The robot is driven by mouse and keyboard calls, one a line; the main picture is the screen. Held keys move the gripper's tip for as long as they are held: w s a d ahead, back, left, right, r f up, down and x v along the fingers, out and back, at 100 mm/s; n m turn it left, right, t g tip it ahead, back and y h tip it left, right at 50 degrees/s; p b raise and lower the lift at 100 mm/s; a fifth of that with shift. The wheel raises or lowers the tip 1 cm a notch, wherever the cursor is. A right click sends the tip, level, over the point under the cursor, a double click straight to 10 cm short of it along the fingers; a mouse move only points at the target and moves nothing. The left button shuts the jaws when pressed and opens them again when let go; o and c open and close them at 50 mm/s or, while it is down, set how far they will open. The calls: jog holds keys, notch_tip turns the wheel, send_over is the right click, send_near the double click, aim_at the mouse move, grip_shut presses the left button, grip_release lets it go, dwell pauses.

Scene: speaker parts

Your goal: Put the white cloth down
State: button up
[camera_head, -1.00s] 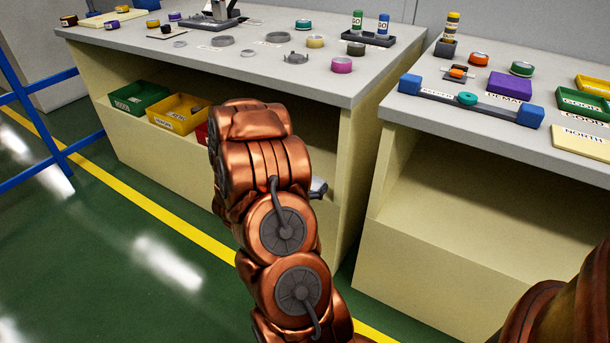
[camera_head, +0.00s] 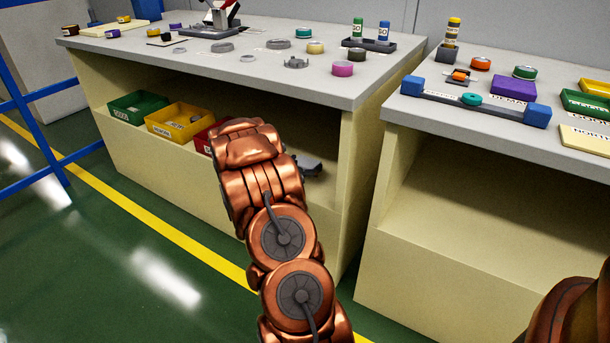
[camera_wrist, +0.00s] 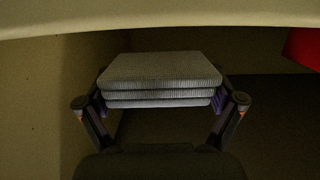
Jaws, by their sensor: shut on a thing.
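The white cloth (camera_wrist: 160,70), which looks grey in the shade, is a folded stack of several layers in the wrist view. My gripper (camera_wrist: 162,99) is shut on it, with one finger at its left side and one at its right. The cloth lies level between the fingers. In the head view my arm reaches into the open shelf of the left bench. I cannot tell whether the cloth touches the shelf floor.
A pale edge (camera_wrist: 160,18) crosses the top of the wrist view, with a red bin (camera_wrist: 304,46) at the right. The shelf also holds a green bin (camera_head: 136,106) and a yellow bin (camera_head: 178,121). The right bench's shelf (camera_head: 480,190) looks empty.

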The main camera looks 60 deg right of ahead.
jog(key=shift+w+d+f, duration=0.1)
jog(key=shift+w+d, duration=0.1)
notch_tip(320, 180, down, 4)
jog(key=shift+r+b, duration=0.25)
jog(key=shift+b, duration=0.9)
jog(key=shift+r, duration=0.1)
jog(key=o, duration=0.9)
